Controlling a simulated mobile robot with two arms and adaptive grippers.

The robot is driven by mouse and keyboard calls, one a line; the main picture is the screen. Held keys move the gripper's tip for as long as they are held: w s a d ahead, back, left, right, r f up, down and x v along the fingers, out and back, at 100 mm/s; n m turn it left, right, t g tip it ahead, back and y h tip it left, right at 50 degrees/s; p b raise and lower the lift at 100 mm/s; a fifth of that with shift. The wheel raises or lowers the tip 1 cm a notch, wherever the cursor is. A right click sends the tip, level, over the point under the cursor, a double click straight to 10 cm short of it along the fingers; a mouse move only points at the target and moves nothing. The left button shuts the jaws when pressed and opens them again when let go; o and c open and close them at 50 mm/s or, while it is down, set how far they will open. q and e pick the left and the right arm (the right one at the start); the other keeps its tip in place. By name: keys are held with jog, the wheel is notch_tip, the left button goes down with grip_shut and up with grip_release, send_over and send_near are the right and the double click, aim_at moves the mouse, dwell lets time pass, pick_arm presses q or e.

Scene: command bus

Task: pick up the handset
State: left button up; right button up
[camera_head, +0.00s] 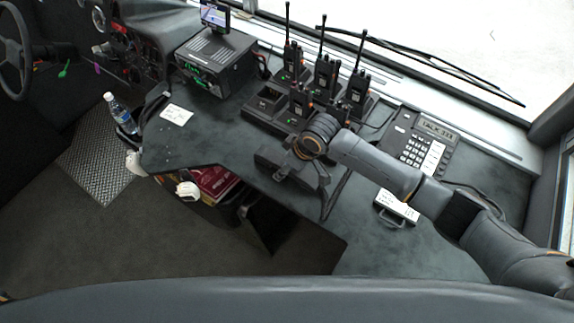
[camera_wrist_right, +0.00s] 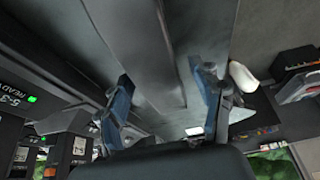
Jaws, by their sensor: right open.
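The handset cannot be made out in the wrist view. My left gripper is out of view.
Several handheld radios (camera_head: 326,75) stand in a charger behind my gripper. A radio unit (camera_head: 216,62) is further left. A white labelled box (camera_head: 396,207) lies in front of the phone. A bottle (camera_head: 119,113) stands at the left.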

jog(key=shift+f, duration=0.2)
dwell(0.3)
jog(key=c, duration=1.3)
grip_shut()
jog(key=shift+r, duration=0.1)
